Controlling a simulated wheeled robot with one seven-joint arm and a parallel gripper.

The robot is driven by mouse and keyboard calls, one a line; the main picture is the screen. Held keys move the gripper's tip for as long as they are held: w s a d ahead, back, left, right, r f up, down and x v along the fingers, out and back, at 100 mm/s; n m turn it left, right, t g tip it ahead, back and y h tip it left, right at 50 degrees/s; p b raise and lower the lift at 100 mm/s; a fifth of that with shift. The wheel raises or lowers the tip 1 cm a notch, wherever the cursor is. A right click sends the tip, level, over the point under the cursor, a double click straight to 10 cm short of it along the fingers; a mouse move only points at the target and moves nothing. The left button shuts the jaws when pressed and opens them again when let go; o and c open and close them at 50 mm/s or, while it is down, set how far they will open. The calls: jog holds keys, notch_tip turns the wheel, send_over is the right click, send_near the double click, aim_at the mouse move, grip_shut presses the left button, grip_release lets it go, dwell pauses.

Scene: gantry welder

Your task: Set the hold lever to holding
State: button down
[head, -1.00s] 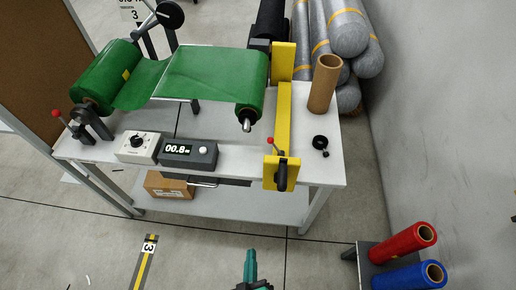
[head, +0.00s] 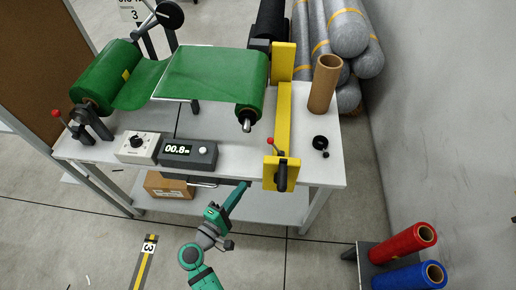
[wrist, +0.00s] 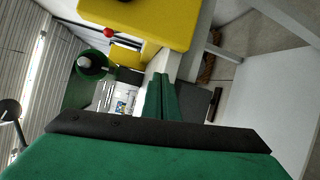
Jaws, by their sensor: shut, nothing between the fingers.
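Two levers with red knobs show in the head view, and I cannot tell by label which is the hold lever. One lever (head: 271,142) stands by the front end of the yellow frame (head: 283,120) at the right of the table; its red knob also shows in the wrist view (wrist: 108,32). The other lever (head: 58,115) stands at the table's left, by the stand of the large green roll (head: 105,80). My gripper (head: 244,186) is shut and empty, in front of the table's front edge, lower left of the yellow frame. It touches neither lever.
A dial box (head: 139,147) and a meter box (head: 188,154) sit on the white table (head: 230,170) near its front edge. A cardboard tube (head: 325,84) stands at the right. Red (head: 403,242) and blue (head: 410,276) rolls are at the lower right.

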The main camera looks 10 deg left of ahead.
jog(key=a+r+m+t+h, duration=0.1)
jog(key=a+r+h, duration=0.2)
jog(key=r, duration=0.5)
jog(key=shift+w+a+r+h, duration=0.2)
jog(key=shift+w+a+h, duration=0.1)
jog(key=shift+w+a, duration=0.25)
jog(key=s+d+x, duration=0.1)
jog(key=d+x, duration=0.1)
jog(key=x, duration=1)
jog(key=shift+d+r, duration=0.25)
jog(key=shift+r, duration=0.2)
